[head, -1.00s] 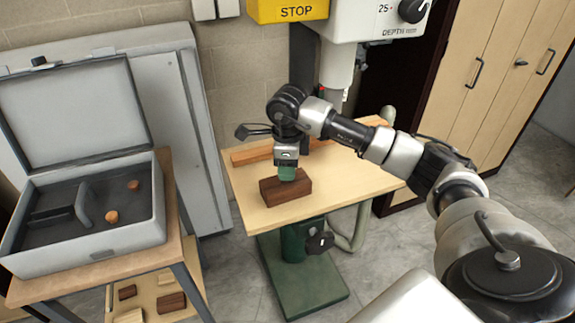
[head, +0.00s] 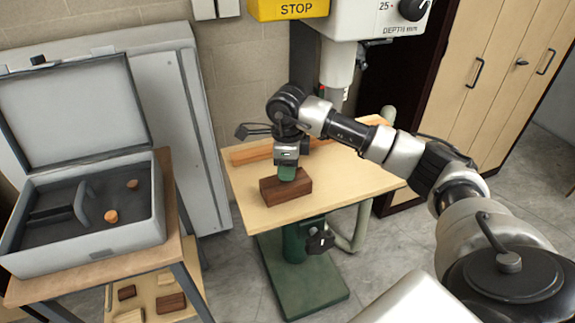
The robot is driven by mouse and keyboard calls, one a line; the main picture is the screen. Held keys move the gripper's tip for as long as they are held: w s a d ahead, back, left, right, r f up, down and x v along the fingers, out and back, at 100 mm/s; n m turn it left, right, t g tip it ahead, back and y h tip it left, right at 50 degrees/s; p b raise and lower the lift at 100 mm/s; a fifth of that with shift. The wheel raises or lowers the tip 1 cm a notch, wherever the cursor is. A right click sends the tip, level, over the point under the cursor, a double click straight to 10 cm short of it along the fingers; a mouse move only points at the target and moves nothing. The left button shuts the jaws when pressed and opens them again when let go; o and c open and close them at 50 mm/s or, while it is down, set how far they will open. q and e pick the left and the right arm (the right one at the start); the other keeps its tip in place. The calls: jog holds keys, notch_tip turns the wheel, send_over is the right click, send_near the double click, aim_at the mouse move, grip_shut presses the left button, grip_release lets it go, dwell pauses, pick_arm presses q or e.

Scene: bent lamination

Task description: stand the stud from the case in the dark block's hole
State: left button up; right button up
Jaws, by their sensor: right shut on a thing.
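The dark block (head: 272,192) is a brown wooden block lying on the light wooden table of the drill press. My right gripper (head: 287,174), with green fingertips, points down right over the block's top. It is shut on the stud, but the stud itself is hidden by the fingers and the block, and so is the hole. I cannot tell whether the stud is in the hole. The open grey case (head: 104,254) stands on a bench at the left, with two orange-brown round pieces (head: 110,216) inside. My left gripper is not in view.
A long orange-brown wooden strip (head: 250,155) lies at the back of the drill table (head: 345,190). The drill press head (head: 350,20) hangs above and behind my right arm. Wood offcuts (head: 170,302) lie on the shelf under the case. The table's front right is clear.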

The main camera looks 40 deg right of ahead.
jog(key=shift+f+b, duration=0.4)
jog(key=shift+b, duration=0.15)
dwell(1.1)
jog(key=o, duration=1.2)
jog(key=shift+o, duration=0.3)
jog(key=o, duration=0.3)
jog(key=shift+r+p, duration=2.15)
jog(key=shift+r, duration=1.4)
